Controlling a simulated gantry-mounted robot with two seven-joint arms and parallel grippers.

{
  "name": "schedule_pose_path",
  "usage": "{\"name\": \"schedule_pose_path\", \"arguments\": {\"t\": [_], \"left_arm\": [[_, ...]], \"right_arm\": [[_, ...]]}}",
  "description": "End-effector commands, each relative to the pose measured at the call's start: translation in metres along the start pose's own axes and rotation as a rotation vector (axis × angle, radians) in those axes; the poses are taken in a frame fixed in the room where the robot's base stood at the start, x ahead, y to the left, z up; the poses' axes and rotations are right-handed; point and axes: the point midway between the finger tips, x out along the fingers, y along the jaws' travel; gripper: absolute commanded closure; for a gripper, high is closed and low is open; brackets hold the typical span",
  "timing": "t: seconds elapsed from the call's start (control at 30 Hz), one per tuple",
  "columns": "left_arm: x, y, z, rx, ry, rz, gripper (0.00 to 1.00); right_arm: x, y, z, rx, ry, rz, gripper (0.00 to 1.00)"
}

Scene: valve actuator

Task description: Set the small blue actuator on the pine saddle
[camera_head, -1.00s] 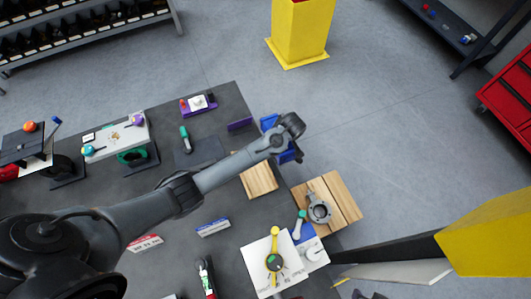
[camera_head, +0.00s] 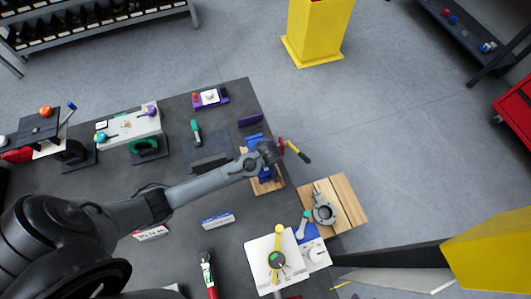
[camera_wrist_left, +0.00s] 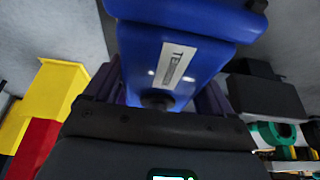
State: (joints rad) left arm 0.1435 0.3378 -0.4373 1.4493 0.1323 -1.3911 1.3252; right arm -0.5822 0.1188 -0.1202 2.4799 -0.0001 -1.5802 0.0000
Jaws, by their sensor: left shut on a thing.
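The small blue actuator (camera_head: 266,173) is in my left gripper (camera_head: 266,154), over the pine saddle (camera_head: 277,185) in the head view. My arm and gripper cover the middle of the actuator. I cannot tell whether it touches the wood. In the left wrist view the actuator (camera_wrist_left: 185,55) fills the upper middle, with a pale label facing the camera. My left gripper (camera_wrist_left: 160,100) has its dark fingers on both sides of it. My right gripper is not in view.
A red, yellow and black handle (camera_head: 294,150) sticks out right of the left gripper. A wooden board (camera_head: 346,198) with a grey valve body (camera_head: 323,212) lies to the right. Other items stand left on the dark table.

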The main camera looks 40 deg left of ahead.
Motion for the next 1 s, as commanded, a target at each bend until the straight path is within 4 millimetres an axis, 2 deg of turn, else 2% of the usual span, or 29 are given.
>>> {"name": "schedule_pose_path", "arguments": {"t": [0.17, 0.5, 0.97, 1.0], "left_arm": [[0.004, 0.002, 0.0, -0.003, 0.003, 0.005, 1.0], [0.034, 0.002, 0.012, -0.002, 0.004, 0.005, 1.0], [0.037, 0.002, 0.014, -0.003, 0.004, 0.006, 1.0], [0.039, 0.0, 0.016, 0.001, 0.002, 0.001, 0.13]], "right_arm": [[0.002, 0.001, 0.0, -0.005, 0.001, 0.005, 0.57], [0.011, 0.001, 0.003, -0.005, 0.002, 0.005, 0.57], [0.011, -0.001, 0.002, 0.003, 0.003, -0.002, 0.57], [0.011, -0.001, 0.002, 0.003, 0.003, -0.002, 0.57]]}}
